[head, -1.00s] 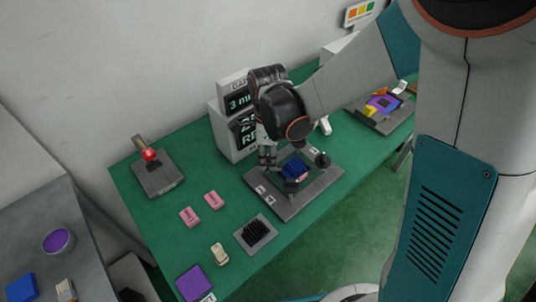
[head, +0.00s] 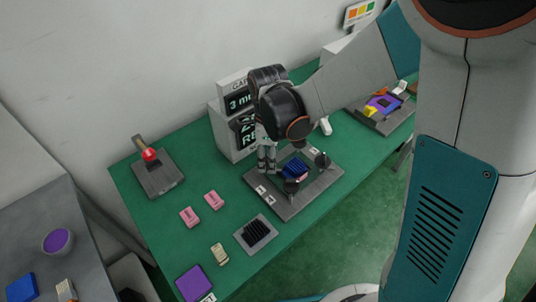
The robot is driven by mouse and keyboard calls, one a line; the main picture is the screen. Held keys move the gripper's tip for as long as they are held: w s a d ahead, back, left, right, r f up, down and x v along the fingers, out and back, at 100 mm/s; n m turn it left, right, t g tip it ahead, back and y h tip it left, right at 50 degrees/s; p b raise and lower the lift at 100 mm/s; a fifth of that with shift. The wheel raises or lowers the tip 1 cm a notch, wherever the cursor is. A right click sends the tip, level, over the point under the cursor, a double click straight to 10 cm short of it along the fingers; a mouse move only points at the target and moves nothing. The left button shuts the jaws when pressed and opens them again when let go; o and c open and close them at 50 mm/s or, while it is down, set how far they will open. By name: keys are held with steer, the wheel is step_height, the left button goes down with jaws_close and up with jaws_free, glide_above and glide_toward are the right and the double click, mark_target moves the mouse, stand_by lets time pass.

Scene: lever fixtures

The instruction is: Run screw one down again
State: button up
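My gripper (head: 266,160) points down over the far left corner of a grey fixture plate (head: 290,207) on the green bench. Its fingers look close together, but the small view does not show whether they are shut or on a screw there. The fixture holds a blue ribbed part (head: 295,168) in its middle. A dark round knob (head: 322,160) stands at the fixture's right side, and another dark knob (head: 291,187) stands at its near side. Small white labels (head: 261,189) lie on the plate's left edge. Any screw under my gripper is hidden.
A lever box with a red knob (head: 149,154) stands at the left. Two pink blocks (head: 213,200), a black finned part on a plate (head: 269,237) and a purple block (head: 194,283) lie nearer. A display unit (head: 222,134) stands behind my gripper. Another loaded tray (head: 381,125) is at right.

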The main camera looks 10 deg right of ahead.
steer(key=shift+r, duration=3.75)
steer(key=shift+d+r+y, duration=0.25)
steer(key=shift+r+y, duration=0.05)
steer(key=shift+r, duration=0.15)
steer(key=s+d+r+n+t, duration=0.7)
steer(key=s+d+n, duration=0.6)
steer(key=n, duration=0.7)
steer(key=shift+s+d+r, duration=0.2)
steer(key=shift+d+r, duration=0.15)
steer(key=shift+r, duration=0.85)
